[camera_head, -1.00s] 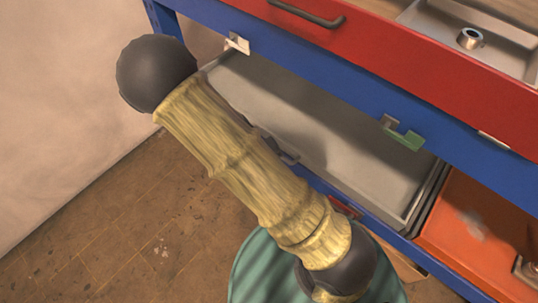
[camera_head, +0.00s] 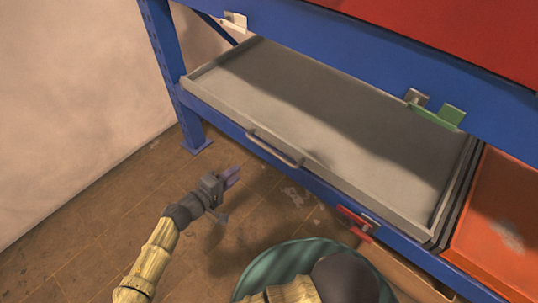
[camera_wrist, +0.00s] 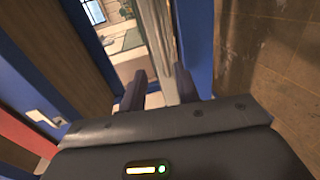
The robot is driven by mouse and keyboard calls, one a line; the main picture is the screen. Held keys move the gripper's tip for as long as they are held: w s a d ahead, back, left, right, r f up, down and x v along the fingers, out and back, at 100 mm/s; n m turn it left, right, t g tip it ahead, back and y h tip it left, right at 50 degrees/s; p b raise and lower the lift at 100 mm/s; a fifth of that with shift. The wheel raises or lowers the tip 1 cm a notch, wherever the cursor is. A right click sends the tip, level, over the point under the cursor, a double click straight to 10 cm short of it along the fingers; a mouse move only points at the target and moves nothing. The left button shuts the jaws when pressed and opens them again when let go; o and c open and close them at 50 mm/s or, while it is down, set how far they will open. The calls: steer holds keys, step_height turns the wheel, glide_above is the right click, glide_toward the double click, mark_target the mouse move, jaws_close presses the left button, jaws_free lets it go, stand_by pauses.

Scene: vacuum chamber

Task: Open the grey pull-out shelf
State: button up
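The grey pull-out shelf (camera_head: 325,105) is a shallow tray in the blue frame, with its front edge about in line with the frame's lower beam. Its grey bar handle (camera_head: 273,149) is on the left part of the front. My gripper (camera_head: 232,177) is below and left of the handle, apart from it, with its fingers pointing up and right. In the wrist view my gripper's two dark fingers (camera_wrist: 158,88) stand apart with nothing clearly held between them. The handle cannot be made out in the wrist view.
A red drawer (camera_head: 430,35) is above the shelf and an orange tray (camera_head: 500,220) to its right. A green clip (camera_head: 438,114) and a red latch (camera_head: 357,221) sit on the frame. A blue post (camera_head: 165,65) stands left. Brown floor (camera_head: 110,215) is clear at left.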

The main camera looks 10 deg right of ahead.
mark_target(269, 148)
steer(key=shift+d, duration=0.1)
steer(key=b+x, duration=0.2)
steer(key=x, duration=1.5)
steer(key=shift+w+d, duration=0.1)
steer(key=shift+w, duration=0.1)
jaws_close()
